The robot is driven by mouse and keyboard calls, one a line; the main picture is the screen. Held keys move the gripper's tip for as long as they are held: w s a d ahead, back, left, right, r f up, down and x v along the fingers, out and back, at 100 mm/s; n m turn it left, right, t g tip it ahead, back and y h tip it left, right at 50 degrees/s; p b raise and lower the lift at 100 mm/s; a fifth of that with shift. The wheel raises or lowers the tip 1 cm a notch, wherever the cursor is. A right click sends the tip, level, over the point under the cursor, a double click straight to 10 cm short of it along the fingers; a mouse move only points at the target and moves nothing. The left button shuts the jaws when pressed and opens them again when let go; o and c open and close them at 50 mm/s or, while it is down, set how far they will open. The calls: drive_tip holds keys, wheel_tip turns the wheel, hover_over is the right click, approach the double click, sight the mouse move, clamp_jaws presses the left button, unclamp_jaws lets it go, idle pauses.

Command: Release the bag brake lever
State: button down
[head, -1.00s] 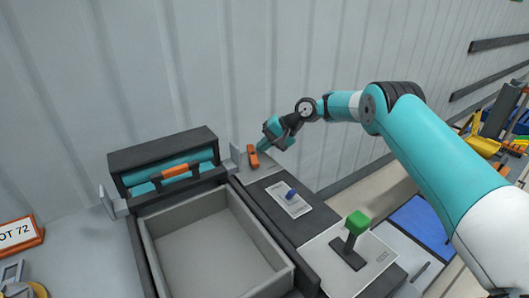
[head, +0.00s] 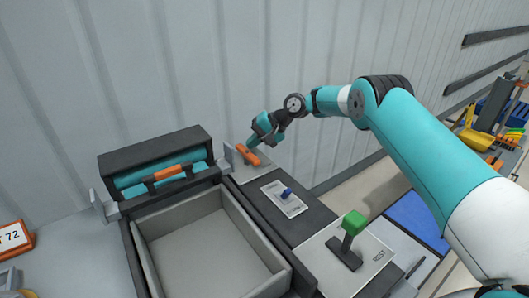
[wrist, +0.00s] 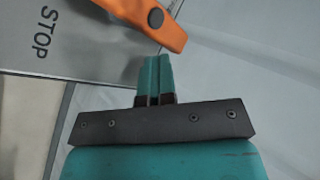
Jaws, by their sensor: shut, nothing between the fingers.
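An orange lever (head: 247,154) sits on a light plate near the back wall and slants from upper left to lower right. In the wrist view, the orange lever (wrist: 145,20) has a dark round pivot or bolt on it, and the plate (wrist: 60,35) beside it reads STOP. My gripper (head: 252,143) is right at the lever, by its upper right side. In the wrist view, my gripper's teal fingers (wrist: 155,70) are together and empty, with the tips just below the lever's edge. I cannot tell whether they touch it.
Right of the open grey tray (head: 270,235) are a small blue knob (head: 287,192) on a plate and a green-topped lever (head: 353,222). A dark box (head: 155,150) with an orange handle stands behind the tray. The corrugated wall (head: 150,60) is close behind.

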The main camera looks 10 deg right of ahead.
drive_tip(key=shift+a+r, duration=0.1)
drive_tip(key=shift+a, duration=0.3)
drive_tip(key=shift+d+r, duration=0.2)
drive_tip(key=b+v, duration=0.1)
drive_tip(key=v, duration=1.6)
drive_tip(key=shift+d, duration=0.3)
drive_tip(key=shift+s+f, duration=0.1)
drive_tip(key=s+a+r+n+g+h, duration=0.1)
drive_tip(key=s+a+r+n, duration=0.1)
drive_tip(key=s+a+r, duration=0.5)
drive_tip(key=s+a+r+n+h, duration=0.1)
drive_tip(key=s+a+r+n, duration=0.15)
drive_tip(key=s+a, duration=0.45)
drive_tip(key=s+d+f+n+h, duration=0.1)
drive_tip(key=s, duration=0.8)
drive_tip(key=s+d+f+n+h, duration=0.1)
drive_tip(key=s+n, duration=0.1)
drive_tip(key=s, duration=0.8)
drive_tip(key=s+d+f+n+g+h, duration=0.1)
drive_tip(key=s+f+n, duration=0.1)
drive_tip(key=s, duration=0.8)
drive_tip(key=shift+d, duration=0.4)
drive_tip(key=c, duration=1.8)
unclamp_jaws()
drive_tip(key=shift+n, duration=0.25)
drive_tip(key=shift+c, duration=0.2)
